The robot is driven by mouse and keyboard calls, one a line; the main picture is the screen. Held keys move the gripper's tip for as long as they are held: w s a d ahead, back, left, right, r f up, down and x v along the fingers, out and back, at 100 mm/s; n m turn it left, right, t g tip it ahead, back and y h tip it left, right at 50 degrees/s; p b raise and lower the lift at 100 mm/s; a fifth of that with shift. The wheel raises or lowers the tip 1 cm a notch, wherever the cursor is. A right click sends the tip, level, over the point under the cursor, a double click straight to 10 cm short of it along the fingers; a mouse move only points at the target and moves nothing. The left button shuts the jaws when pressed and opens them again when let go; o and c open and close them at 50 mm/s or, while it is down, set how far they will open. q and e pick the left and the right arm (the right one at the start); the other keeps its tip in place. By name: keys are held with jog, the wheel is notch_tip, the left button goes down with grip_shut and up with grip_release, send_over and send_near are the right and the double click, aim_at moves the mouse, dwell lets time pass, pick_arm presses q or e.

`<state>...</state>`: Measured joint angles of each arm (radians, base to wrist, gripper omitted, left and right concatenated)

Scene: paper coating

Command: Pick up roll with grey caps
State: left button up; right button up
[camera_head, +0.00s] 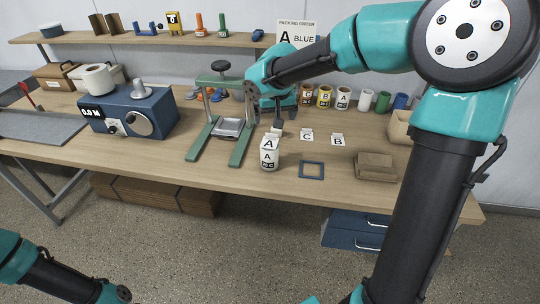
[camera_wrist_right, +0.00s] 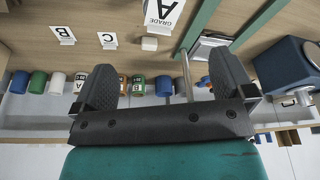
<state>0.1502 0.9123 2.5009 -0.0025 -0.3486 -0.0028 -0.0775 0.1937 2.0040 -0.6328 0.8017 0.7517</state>
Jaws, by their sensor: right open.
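A row of small rolls stands at the back of the bench, and cap colours are too small to tell for sure. A pale roll (camera_head: 365,100) stands left of a green roll (camera_head: 382,102) and a blue roll (camera_head: 400,101). The pale roll also shows in the right wrist view (camera_wrist_right: 57,83), left of the fingers. Left of it in the head view are rolls lettered C, B and A (camera_head: 342,98). My right gripper (camera_head: 277,124) points down over the bench, left of the rolls; in its wrist view (camera_wrist_right: 164,82) its fingers are apart and empty. My left gripper is out of view.
A white item labelled A (camera_head: 269,155) stands near the front edge, with cards C (camera_head: 307,135) and B (camera_head: 338,140) behind. A green-legged press (camera_head: 240,145) and a blue machine (camera_head: 128,112) stand left. A brown block (camera_head: 375,165) lies right.

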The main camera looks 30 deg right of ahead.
aim_at(270, 143)
jog(key=x, duration=1.1)
jog(key=shift+f, duration=0.25)
jog(key=shift+w+f, duration=0.1)
jog(key=shift+w+a+x, duration=0.1)
jog(key=shift+x, duration=1.2)
jog(key=shift+w+a+x, duration=0.1)
jog(key=shift+x, duration=1.2)
jog(key=shift+c, duration=0.3)
jog(key=c, duration=1.6)
jog(key=shift+c, duration=0.2)
